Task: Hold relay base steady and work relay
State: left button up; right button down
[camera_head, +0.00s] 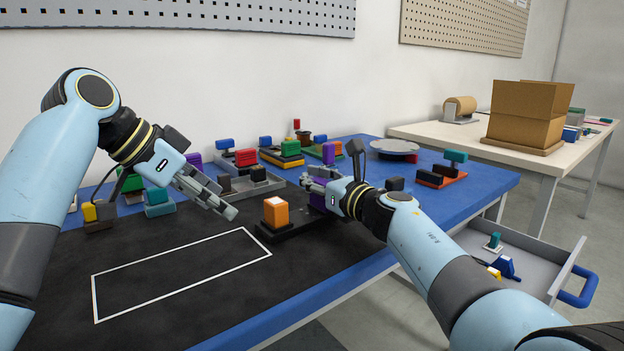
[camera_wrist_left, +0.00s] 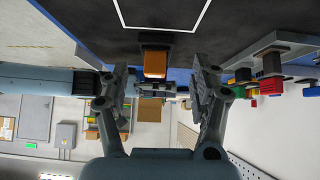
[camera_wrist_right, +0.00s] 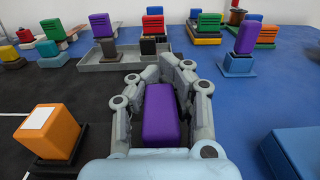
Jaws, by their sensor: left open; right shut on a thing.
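A low black base (camera_head: 290,232) lies on the dark mat, with an orange block (camera_head: 276,212) standing at its left end. The orange block also shows in the left wrist view (camera_wrist_left: 156,64) and the right wrist view (camera_wrist_right: 48,130). My right gripper (camera_head: 312,182) is shut on a purple block (camera_wrist_right: 160,113) above the base's right end. I cannot tell if the purple block's underside touches the base. My left gripper (camera_head: 224,200) is open and empty, left of and above the orange block. Its spread fingers (camera_wrist_left: 160,82) frame the space beyond that block.
A white-outlined rectangle (camera_head: 180,272) on the mat is empty. A grey tray (camera_head: 250,186) and several coloured blocks on bases stand behind. A red base with dark blocks (camera_head: 441,178) stands to the right. An open drawer (camera_head: 520,262) juts out below the table's right side.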

pick_arm(q)
jog(key=shift+w+d+f+g+y, duration=0.1)
jog(key=shift+w+f+g+y, duration=0.1)
jog(key=shift+f+g+y, duration=0.45)
jog(key=shift+w+d+r+g+y, duration=0.35)
jog(key=shift+d+r+g+y, duration=0.1)
jog(key=shift+d+r+y, duration=0.15)
send_near(274, 201)
jog(key=shift+y, duration=0.35)
jog(key=x, duration=1)
jog(key=shift+w+d+f, duration=0.1)
jog(key=shift+d+f, duration=0.1)
jog(key=shift+d, duration=0.25)
jog(key=shift+c, duration=0.4)
jog(key=c, duration=1.1)
jog(key=shift+r, duration=1.1)
jog(key=shift+r, duration=0.1)
